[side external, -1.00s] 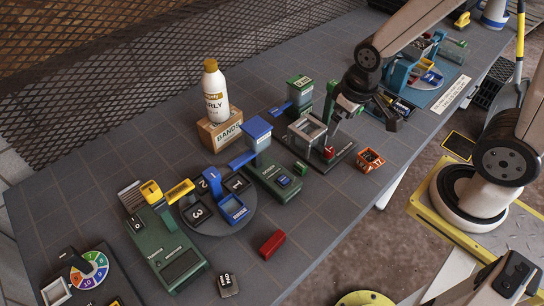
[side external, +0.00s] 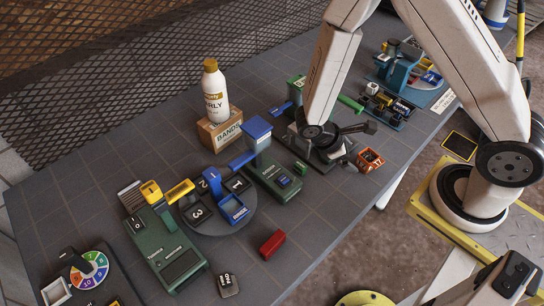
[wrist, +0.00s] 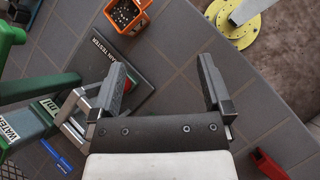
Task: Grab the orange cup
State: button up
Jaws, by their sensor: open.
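The orange cup (side external: 369,160) is a small squared container near the table's front edge, with a dark number on its side.
The black drain tester base (wrist: 120,70) and its grey frame lie close to my left finger. A green station (wrist: 25,110) stands further left. A red block (side external: 272,244) lies on the front of the table.

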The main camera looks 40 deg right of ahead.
aim_at(362, 164)
jog(key=f+n+h, duration=0.1)
jog(key=f+n, duration=0.1)
jog(key=d+f+n+t+h, duration=0.1)
jog(key=f+h, duration=0.1)
jog(key=d+f+n+h, duration=0.1)
jog(key=f+n+h, duration=0.1)
jog(key=shift+w+d+f+n, duration=0.15)
jog(key=shift+d+f+n, duration=0.1)
jog(key=shift+f+n, duration=0.1)
jog(key=shift+w+d+f+n+t+h, duration=0.1)
jog(key=shift+d+f+n+t+h, duration=0.15)
jog(key=shift+f+n+t+h, duration=0.45)
jog(key=shift+f, duration=0.15)
jog(key=shift+x, duration=1.3)
jog(key=shift+x, duration=2.6)
jog(key=shift+a+f, duration=0.1)
jog(key=c, duration=1.2)
jog(key=shift+o, duration=0.2)
